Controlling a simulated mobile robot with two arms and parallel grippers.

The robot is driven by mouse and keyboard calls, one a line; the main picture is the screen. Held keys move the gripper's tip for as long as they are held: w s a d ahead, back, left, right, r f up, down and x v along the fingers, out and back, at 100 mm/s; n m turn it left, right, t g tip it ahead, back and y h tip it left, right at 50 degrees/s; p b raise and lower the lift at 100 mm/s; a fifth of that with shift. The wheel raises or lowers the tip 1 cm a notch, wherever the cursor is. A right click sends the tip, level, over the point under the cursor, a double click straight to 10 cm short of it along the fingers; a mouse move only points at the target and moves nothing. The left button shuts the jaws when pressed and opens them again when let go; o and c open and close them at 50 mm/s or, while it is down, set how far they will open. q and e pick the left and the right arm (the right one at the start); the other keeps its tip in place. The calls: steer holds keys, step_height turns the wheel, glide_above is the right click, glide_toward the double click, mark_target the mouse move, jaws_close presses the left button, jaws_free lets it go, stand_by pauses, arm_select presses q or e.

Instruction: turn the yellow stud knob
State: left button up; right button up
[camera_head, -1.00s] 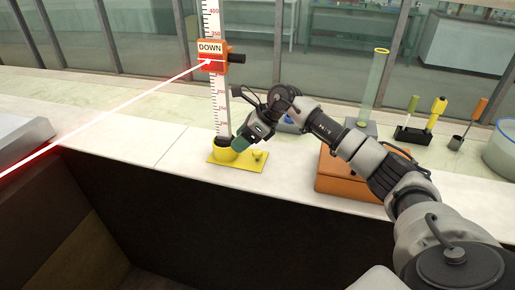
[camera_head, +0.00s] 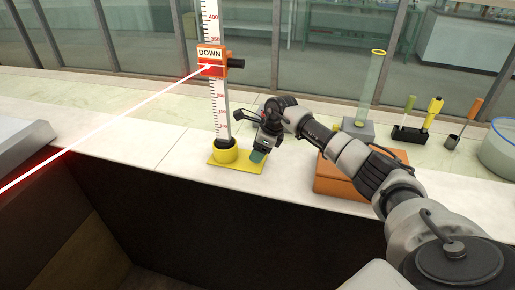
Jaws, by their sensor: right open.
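A yellow plate (camera_head: 228,165) lies on the pale ledge, with a yellow round socket (camera_head: 223,154) at its left holding the foot of an upright measuring staff (camera_head: 221,105). The yellow stud knob at the plate's right end is hidden behind my right gripper. My right gripper (camera_head: 258,157) points down over that right end, its greenish tip low over the plate. It is open; whether its fingers are around the knob or only above it I cannot tell. My left gripper is not in view.
An orange slider marked DOWN (camera_head: 211,61), with a dark side handle and a red beam, sits on the staff. An orange-brown box (camera_head: 340,182) lies under my right arm. The ledge's front edge drops into a dark recess.

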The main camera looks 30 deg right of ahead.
steer(key=shift+a+f, duration=0.1)
steer(key=shift+f, duration=0.15)
steer(key=c, duration=0.9)
steer(key=shift+w+f+n+b, duration=0.15)
steer(key=shift+n+b, duration=0.25)
steer(key=shift+b, duration=0.5)
steer(key=shift+c, duration=0.2)
steer(key=n+g+y+b, duration=0.1)
steer(key=n+b, duration=0.3)
steer(key=b, duration=0.1)
steer(key=shift+g, duration=0.3)
steer(key=n+b, duration=0.1)
steer(key=n, duration=0.1)
steer(key=n+g+b, duration=0.1)
steer(key=n+b, duration=0.1)
steer(key=shift+n+g, duration=0.3)
steer(key=shift+w+n+g+b, duration=0.1)
steer(key=shift+n+g+b, duration=0.4)
steer(key=shift+n+b, duration=0.5)
steer(key=shift+r+n+g, duration=0.25)
steer(key=shift+n+g, duration=0.25)
steer(key=shift+n, duration=1.1)
